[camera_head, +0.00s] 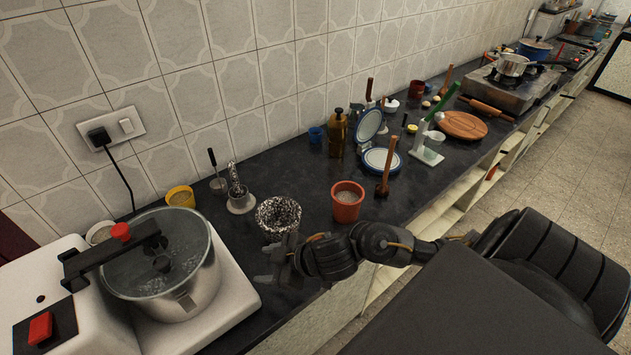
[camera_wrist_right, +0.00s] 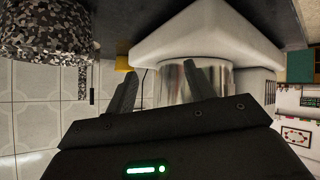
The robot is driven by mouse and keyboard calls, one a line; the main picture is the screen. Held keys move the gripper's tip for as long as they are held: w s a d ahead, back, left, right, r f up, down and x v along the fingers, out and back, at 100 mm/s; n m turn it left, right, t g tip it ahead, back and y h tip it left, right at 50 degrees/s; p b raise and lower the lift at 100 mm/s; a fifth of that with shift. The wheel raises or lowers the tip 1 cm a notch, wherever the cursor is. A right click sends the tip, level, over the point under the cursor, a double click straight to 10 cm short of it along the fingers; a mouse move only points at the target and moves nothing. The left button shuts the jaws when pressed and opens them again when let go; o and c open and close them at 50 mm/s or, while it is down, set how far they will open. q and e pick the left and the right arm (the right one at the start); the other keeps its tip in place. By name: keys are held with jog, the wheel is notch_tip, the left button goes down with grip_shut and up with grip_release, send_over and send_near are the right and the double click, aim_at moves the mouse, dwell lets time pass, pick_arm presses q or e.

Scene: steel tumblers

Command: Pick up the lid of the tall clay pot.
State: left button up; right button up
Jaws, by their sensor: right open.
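I cannot make out a tall clay pot with a lid for certain. An orange-red clay-coloured pot (camera_head: 347,205) stands on the dark counter with greyish contents showing at its open top. A smaller reddish-brown pot (camera_head: 416,90) stands farther back; I cannot tell if it has a lid. My right gripper (camera_head: 281,262) is open and empty, low by the counter's front edge, just in front of a black-and-white speckled bowl (camera_head: 278,214). In the right wrist view, my right gripper's fingers (camera_wrist_right: 160,85) are apart, with the speckled bowl (camera_wrist_right: 45,30) at upper left. My left gripper is out of view.
A white wet grinder (camera_head: 240,300) with a steel drum (camera_head: 185,285) fills the left. Dark counter is bare between bowl and orange pot.

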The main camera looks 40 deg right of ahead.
jog(key=s+d+r+g+h, duration=0.15)
jog(key=d+g, duration=0.45)
jog(key=d, duration=1.3)
jog(key=shift+h, duration=0.35)
jog(key=x, duration=0.5)
jog(key=shift+w+a, duration=0.15)
jog(key=shift+a, duration=0.15)
jog(key=shift+d+x, duration=0.2)
jog(key=shift+x, duration=2.4)
jog(key=shift+f, duration=0.1)
jog(key=shift+c, duration=0.4)
jog(key=c, duration=1)
